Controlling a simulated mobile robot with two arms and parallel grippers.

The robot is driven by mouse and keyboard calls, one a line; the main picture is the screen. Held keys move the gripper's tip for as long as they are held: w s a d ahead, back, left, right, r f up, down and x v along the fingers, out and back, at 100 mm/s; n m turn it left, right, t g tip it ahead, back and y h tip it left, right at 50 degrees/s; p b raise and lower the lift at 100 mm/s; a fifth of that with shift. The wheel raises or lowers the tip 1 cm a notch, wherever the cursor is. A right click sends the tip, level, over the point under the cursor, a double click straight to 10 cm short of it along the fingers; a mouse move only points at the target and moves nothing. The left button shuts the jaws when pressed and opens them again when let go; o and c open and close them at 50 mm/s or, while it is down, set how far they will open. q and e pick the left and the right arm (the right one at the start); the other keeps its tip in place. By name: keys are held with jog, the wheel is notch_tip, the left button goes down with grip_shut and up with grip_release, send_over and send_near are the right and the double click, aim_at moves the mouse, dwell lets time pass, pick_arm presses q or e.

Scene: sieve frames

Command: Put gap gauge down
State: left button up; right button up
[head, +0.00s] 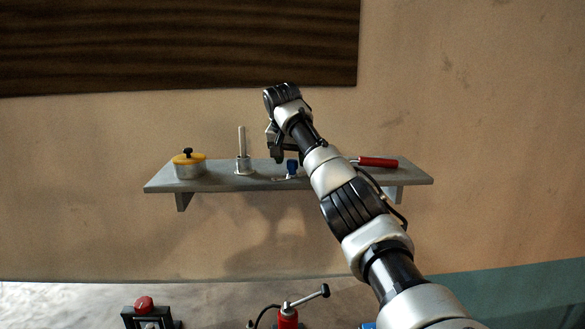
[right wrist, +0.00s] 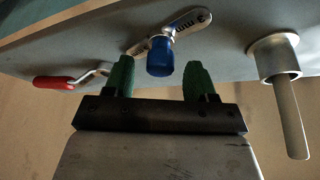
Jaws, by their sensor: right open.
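The gap gauge (right wrist: 186,27) is a flat metal piece with a blue knob (right wrist: 160,57), lying on the grey wall shelf (right wrist: 222,40). In the head view its blue knob (head: 292,167) shows on the shelf (head: 225,181), just beside my right gripper (head: 278,155). In the right wrist view my right gripper (right wrist: 160,80) has its two green fingertips spread apart on either side of the blue knob. It is open, and the fingers do not appear to touch the knob. My left gripper is not in view.
On the shelf stand a yellow-lidded tin (head: 189,170) at the left and an upright metal post (head: 242,150). A red-handled tool (head: 378,162) lies at the right. Below are a red button (head: 144,303) on a black stand and a red device with a lever (head: 288,317).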

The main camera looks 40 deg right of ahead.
jog(key=b+v, duration=0.1)
jog(key=v, duration=0.8)
jog(key=shift+a+r, duration=0.2)
jog(key=shift+s, duration=0.1)
